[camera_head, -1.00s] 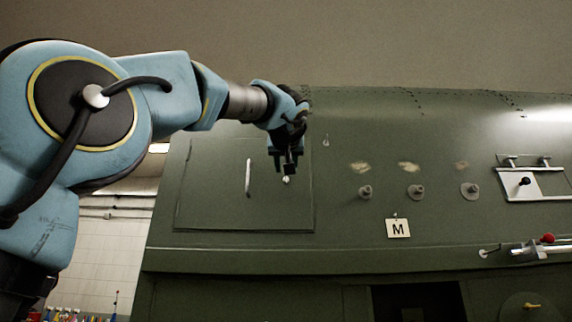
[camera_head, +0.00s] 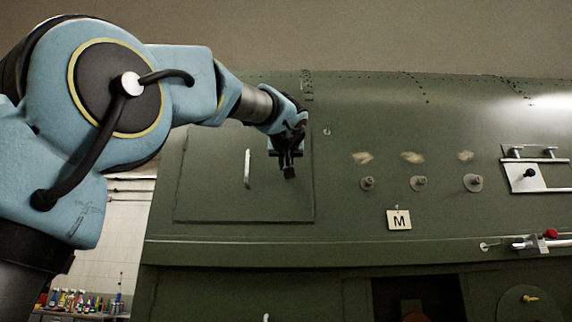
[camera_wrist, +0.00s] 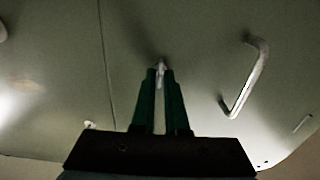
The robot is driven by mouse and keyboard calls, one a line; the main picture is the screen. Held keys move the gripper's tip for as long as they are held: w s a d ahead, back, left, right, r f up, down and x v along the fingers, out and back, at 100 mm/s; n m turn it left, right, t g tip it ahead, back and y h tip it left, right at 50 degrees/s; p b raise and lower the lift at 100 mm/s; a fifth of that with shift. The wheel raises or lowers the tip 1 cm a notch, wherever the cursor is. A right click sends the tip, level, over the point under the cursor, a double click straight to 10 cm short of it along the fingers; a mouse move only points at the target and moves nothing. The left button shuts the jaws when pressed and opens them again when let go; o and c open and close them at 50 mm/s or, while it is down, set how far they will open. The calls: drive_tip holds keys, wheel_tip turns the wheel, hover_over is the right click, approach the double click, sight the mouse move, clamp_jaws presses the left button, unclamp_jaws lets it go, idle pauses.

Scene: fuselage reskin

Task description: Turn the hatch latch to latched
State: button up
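The hatch (camera_head: 205,195) is a green rectangular panel on the fuselage side, with a pale bar handle (camera_head: 247,168). My gripper (camera_head: 289,174) is at the hatch's right part and hides the latch in the head view. In the wrist view, the small pale latch (camera_wrist: 161,68) shows at the tips of my gripper (camera_wrist: 161,74), in line with the narrow gap between the two fingers. I cannot tell whether the fingers press on it. The bar handle (camera_wrist: 245,80) is to the right of the fingers there, apart from them.
Right of the hatch are several round studs (camera_head: 419,183), a placard marked M (camera_head: 399,220), a white latch plate (camera_head: 523,176) and a red-knobbed lever (camera_head: 549,234). A dark opening (camera_head: 418,290) lies below. Bottles (camera_head: 85,301) stand at the lower left.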

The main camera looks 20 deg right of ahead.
clamp_jaws()
idle(0.4)
drive_tip(key=m, duration=1.7)
drive_tip(key=shift+d+f+m+b, duration=0.15)
drive_tip(key=shift+m+b, duration=0.2)
drive_tip(key=shift+m, duration=0.05)
drive_tip(key=shift+s, duration=0.1)
idle(0.3)
drive_tip(key=shift+o, duration=2.3)
unclamp_jaws()
drive_tip(key=shift+s, duration=0.1)
